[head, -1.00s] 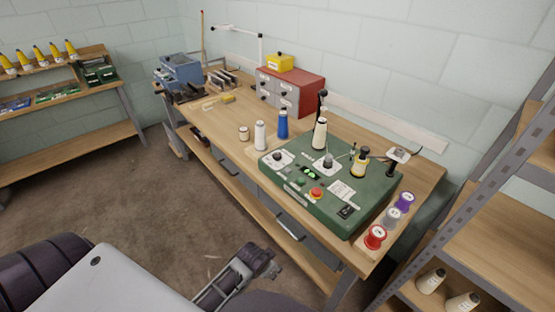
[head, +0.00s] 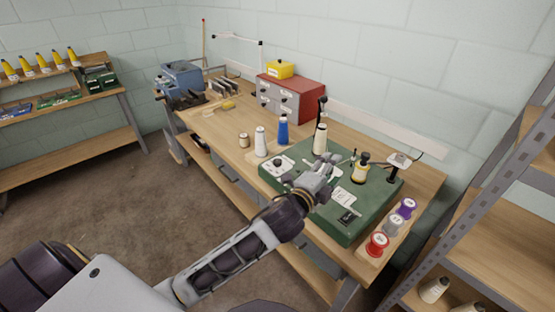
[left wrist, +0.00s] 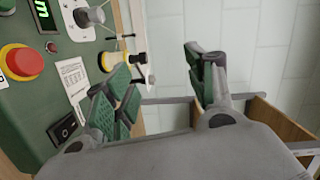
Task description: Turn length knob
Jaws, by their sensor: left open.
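The green machine (head: 375,206) sits on the workbench. A dial with a dark knob on a white plate (head: 278,163) is at its left end. The left wrist view shows a grey knob (left wrist: 90,16) on a white plate at upper left, beside a green display (left wrist: 42,10) and a red button (left wrist: 20,61). I cannot read which knob is the length knob. My left gripper (head: 322,172) is above the middle of the machine, hiding part of its panel. Its fingers (left wrist: 163,88) are apart and empty. My right gripper is not in view.
A shelf rack (head: 510,200) is at right.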

